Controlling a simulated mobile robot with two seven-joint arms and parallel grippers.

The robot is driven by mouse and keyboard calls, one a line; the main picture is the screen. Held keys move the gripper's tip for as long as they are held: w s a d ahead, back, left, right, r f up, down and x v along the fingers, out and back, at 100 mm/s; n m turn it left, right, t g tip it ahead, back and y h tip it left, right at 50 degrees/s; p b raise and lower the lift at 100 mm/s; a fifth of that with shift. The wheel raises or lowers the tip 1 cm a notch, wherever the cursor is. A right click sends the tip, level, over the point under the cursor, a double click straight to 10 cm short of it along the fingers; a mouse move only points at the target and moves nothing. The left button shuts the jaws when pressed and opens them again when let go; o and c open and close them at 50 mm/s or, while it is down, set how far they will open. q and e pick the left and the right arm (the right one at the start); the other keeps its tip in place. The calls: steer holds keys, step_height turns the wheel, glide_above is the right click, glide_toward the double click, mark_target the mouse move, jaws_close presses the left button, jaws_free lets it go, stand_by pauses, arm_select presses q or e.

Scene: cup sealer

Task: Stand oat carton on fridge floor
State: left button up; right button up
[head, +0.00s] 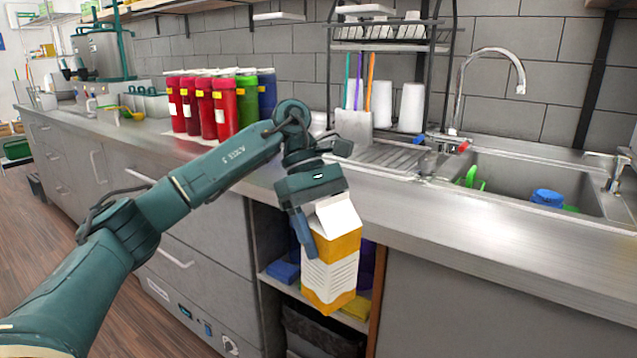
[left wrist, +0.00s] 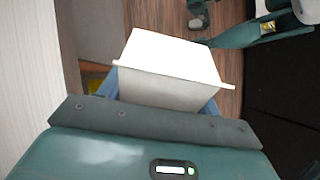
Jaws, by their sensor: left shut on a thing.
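The oat carton (head: 331,268) is white and orange with a gabled top. It hangs nearly upright, slightly tilted, in front of the counter's open shelf. My left gripper (head: 308,222) is shut on the carton near its top, with one blue finger showing along its left side. In the left wrist view the carton's white top (left wrist: 170,62) sits between the two blue fingers. The far finger is mostly hidden in the head view. No fridge is recognisable in these views. My right gripper is not in view.
The steel counter (head: 480,220) edge runs just behind and above the carton. Below it, an open shelf (head: 350,318) holds blue and yellow items. Several coloured bottles (head: 225,105) stand on the counter at left; a sink (head: 500,190) is at right.

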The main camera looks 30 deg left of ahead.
arm_select(q)
steer(key=s+d+f+m+g+y, duration=0.2)
steer(key=d+f+m+y, duration=0.1)
steer(key=f+m, duration=0.3)
steer(key=s+d+f+m+g+y, duration=0.2)
steer(key=s+d+f+m, duration=0.1)
steer(key=f+m, duration=0.3)
steer(key=shift+s+d+f+m+y, duration=0.15)
steer(key=shift+s+f+m+y, duration=0.2)
steer(key=shift+m, duration=0.65)
